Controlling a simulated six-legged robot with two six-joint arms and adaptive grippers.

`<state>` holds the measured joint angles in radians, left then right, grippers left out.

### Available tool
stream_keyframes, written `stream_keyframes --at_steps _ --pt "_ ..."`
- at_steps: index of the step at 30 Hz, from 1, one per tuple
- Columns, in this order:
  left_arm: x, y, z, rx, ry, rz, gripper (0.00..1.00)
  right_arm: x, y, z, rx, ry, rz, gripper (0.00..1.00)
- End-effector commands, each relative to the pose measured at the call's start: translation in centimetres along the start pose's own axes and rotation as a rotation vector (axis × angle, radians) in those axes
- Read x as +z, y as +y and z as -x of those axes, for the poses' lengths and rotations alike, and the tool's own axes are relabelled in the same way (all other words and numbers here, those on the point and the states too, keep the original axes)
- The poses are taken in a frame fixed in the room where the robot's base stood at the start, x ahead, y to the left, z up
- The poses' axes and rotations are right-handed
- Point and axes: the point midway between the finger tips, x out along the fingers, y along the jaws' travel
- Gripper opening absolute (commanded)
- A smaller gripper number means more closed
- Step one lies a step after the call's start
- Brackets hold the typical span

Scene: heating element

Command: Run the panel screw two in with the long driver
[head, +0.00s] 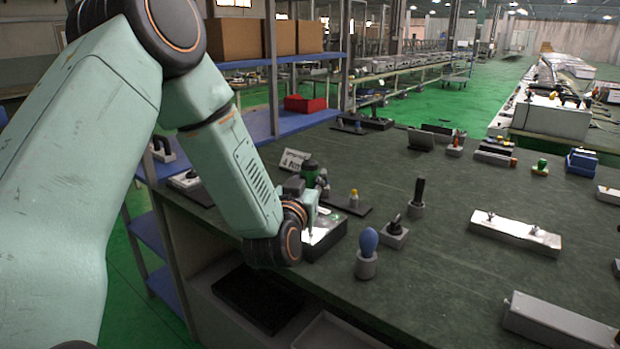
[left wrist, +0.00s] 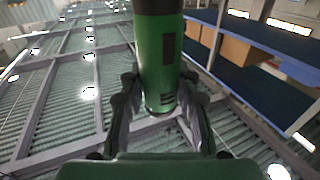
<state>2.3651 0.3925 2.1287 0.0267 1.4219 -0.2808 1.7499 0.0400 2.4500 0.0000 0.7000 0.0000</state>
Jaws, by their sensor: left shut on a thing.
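My left gripper (head: 312,190) is low over the near-left part of the bench, shut on a green driver (head: 309,173). In the left wrist view the driver (left wrist: 160,60) is a thick green cylinder with a dark end, between the two dark fingers (left wrist: 158,112). A box with a bright, light-coloured top (head: 324,231) sits right beside and below the gripper. My wrist covers part of it. The screw and the driver's tip are too small or hidden to tell, so I cannot tell whether they touch. My right gripper is not in view.
A small sign (head: 293,160) stands behind the gripper. A blue-handled tool in a grey holder (head: 366,263) and a black-handled tool (head: 394,232) stand to the right. A long light block (head: 515,233) lies farther right. The bench middle is mostly clear.

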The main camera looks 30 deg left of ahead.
Motion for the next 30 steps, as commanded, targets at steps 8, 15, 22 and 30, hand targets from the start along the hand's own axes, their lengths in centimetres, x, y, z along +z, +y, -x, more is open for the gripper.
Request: stream_keyframes --at_steps 8,15,22,30 --pt "0.01 -0.01 0.0 0.0 0.0 -0.001 0.0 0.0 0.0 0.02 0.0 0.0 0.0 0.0" --pt "0.17 0.0 0.02 0.0 -0.002 -0.001 0.0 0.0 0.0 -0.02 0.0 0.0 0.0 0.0" --pt "0.34 0.0 0.04 0.0 -0.004 -0.001 0.0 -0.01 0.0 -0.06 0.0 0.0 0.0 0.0" --pt "0.53 0.0 0.07 0.0 -0.005 -0.001 0.0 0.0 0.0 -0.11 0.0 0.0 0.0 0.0"
